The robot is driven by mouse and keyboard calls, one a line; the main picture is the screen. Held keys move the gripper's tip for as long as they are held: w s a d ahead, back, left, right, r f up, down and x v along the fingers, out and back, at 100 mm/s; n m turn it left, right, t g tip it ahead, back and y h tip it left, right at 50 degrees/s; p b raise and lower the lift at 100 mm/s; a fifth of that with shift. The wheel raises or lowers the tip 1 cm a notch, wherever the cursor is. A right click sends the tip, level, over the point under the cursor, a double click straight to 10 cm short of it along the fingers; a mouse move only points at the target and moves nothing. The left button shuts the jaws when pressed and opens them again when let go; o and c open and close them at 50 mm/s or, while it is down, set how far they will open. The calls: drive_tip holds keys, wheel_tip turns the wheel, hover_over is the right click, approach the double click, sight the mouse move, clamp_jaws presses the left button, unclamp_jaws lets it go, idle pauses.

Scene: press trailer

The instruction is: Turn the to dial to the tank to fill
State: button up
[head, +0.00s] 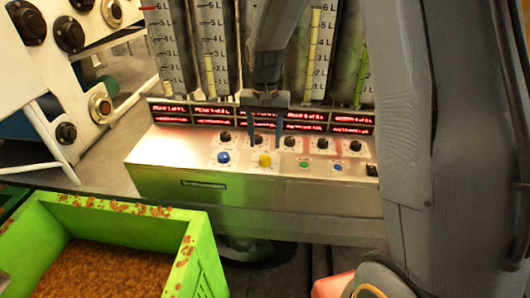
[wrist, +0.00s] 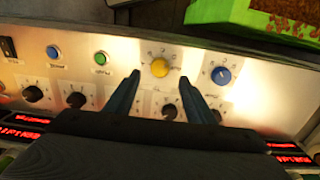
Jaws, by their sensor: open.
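The steel control panel (head: 155,150) carries a yellow dial (head: 265,160) and a blue dial (head: 222,157) at its left front. I cannot read which is labelled "to". Several black knobs (head: 225,137) sit in a row behind them. My gripper (head: 264,142) is open and empty above the panel, fingers pointing at it. In the wrist view, the yellow dial (wrist: 160,67) appears between and just beyond the fingertips (wrist: 159,74), with the blue dial (wrist: 221,75) to the right. Contact with the yellow dial cannot be told. Behind stand tanks with yellow level tubes (head: 209,75).
A green button (head: 303,165) and a blue button (head: 337,166) lie right of the dials. Red displays (head: 172,114) line the panel's back. A green crate (head: 205,245) of brown grain stands at front left. My arm covers the right side.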

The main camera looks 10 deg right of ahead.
sight(265, 158)
drive_tip(key=shift+f+p, duration=0.75)
drive_tip(key=shift+f, duration=2.35)
drive_tip(key=shift+c, duration=0.3)
drive_tip(key=c, duration=1)
